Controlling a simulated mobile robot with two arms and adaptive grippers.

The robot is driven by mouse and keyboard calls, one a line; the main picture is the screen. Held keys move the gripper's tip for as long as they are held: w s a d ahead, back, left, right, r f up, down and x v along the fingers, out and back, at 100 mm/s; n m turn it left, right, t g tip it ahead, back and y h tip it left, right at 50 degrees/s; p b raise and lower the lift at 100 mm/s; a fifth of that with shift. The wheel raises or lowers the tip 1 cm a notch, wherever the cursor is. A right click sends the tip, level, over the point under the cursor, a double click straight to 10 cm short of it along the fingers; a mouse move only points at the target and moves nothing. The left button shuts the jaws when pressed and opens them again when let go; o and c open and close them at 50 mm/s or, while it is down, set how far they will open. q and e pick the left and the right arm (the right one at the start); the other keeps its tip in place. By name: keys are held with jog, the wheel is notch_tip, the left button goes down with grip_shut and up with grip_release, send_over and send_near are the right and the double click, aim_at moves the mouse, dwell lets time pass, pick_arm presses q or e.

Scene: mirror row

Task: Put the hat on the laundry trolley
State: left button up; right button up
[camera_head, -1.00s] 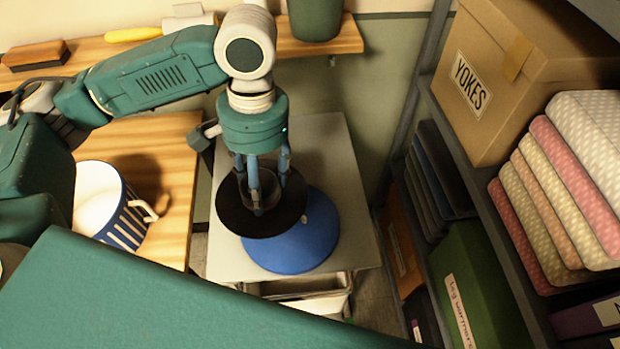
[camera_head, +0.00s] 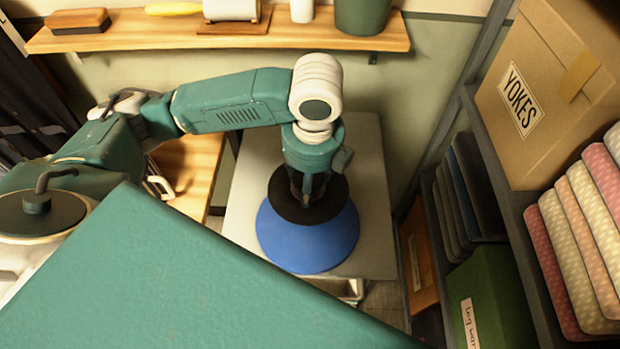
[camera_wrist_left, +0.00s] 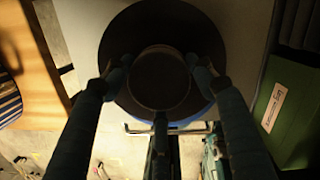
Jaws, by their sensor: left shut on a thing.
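A dark, flat-brimmed hat (camera_head: 288,203) is in my left gripper (camera_head: 309,198), over the laundry trolley (camera_head: 365,180), a grey-topped cart. The left wrist view shows its round crown and wide brim (camera_wrist_left: 118,38), with the fingers (camera_wrist_left: 160,90) closed around the crown. A blue domed round thing (camera_head: 305,242) lies on the trolley top, partly hidden under the hat. I cannot tell whether the hat touches it. My right gripper is not in view.
Shelves at right hold a carton marked YOKES (camera_head: 530,100), folded fabrics (camera_head: 570,245) and a green box (camera_head: 490,300). A wooden wall shelf (camera_head: 240,38) runs behind. A wooden table (camera_head: 190,165) stands left of the trolley. Trolley top is bare behind the hat.

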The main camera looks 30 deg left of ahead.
pick_arm(q)
jog(key=m, duration=0.1)
jog(key=f+m, duration=0.1)
jog(key=m, duration=0.1)
jog(key=shift+w+a+f, duration=0.1)
jog(key=shift+w+a, duration=0.05)
jog(key=shift+w, duration=0.15)
jog(key=shift+m, duration=0.3)
jog(key=w+a+p, duration=0.1)
jog(key=w+a, duration=0.1)
jog(key=w, duration=0.3)
jog(key=w+a+f+p, duration=0.1)
jog(key=w+a, duration=0.2)
jog(key=w, duration=0.2)
jog(key=w+a+f+p, duration=0.1)
jog(key=w+a, duration=0.1)
jog(key=w, duration=0.4)
jog(key=shift+a+f, duration=0.2)
jog(key=shift+a, duration=0.2)
jog(key=shift+s+f+p, duration=0.1)
jog(key=shift+f+p, duration=0.6)
jog(key=shift+f, duration=1.65)
jog(key=o, duration=1.2)
jog(key=shift+f, duration=0.1)
